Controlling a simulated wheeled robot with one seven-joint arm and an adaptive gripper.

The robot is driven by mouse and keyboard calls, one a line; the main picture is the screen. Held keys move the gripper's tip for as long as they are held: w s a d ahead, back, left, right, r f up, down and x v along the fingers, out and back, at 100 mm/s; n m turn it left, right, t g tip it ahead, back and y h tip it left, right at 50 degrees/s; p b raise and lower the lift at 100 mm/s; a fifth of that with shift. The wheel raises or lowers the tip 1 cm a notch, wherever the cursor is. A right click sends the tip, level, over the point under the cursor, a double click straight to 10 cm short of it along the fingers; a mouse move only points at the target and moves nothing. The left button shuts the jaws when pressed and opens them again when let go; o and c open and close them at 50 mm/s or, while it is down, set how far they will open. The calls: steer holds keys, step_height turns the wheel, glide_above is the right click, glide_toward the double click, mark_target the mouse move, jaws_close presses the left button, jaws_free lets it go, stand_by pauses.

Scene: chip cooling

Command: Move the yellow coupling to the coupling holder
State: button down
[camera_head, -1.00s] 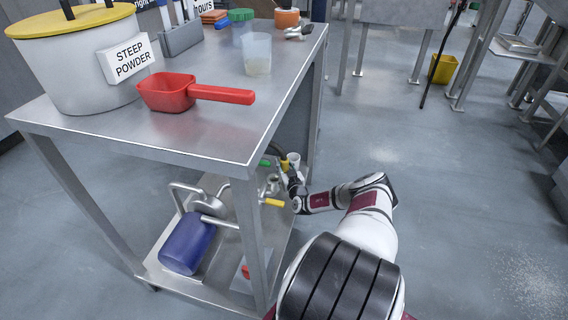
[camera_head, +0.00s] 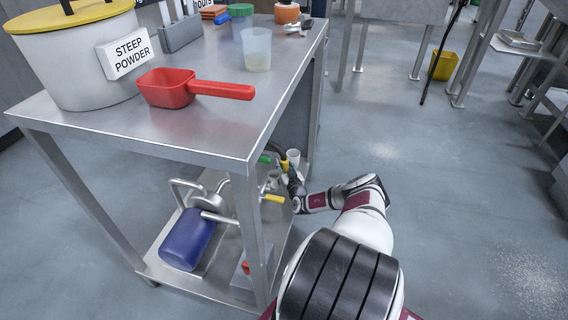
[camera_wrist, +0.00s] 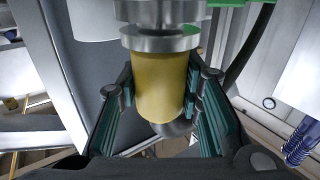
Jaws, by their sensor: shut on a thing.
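The yellow coupling (camera_wrist: 160,88) is a short yellow cylinder with a metal collar at its upper end in the wrist view. My gripper (camera_wrist: 160,100) is shut on it, with one teal-padded finger on each side. A dark hose and a green part show behind the collar. In the head view the yellow coupling (camera_head: 284,164) is a small spot by the lower shelf, with my gripper (camera_head: 292,178) at it, partly behind the table leg. I cannot tell which part is the coupling holder.
The lower shelf (camera_head: 190,283) holds a blue pump-like body (camera_head: 187,240) with metal pipes and a yellow handle (camera_head: 273,198). The steel table top (camera_head: 215,125) above carries a red scoop (camera_head: 167,88) and a bucket (camera_head: 75,65). Floor to the right is clear.

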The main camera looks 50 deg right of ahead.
steer(key=shift+f, duration=0.15)
steer(key=c, duration=1.1)
jaws_free()
steer(key=shift+o, duration=0.2)
steer(key=shift+f, duration=0.1)
steer(key=v, duration=1.2)
steer(key=shift+s+d, duration=0.1)
steer(key=shift+s, duration=0.1)
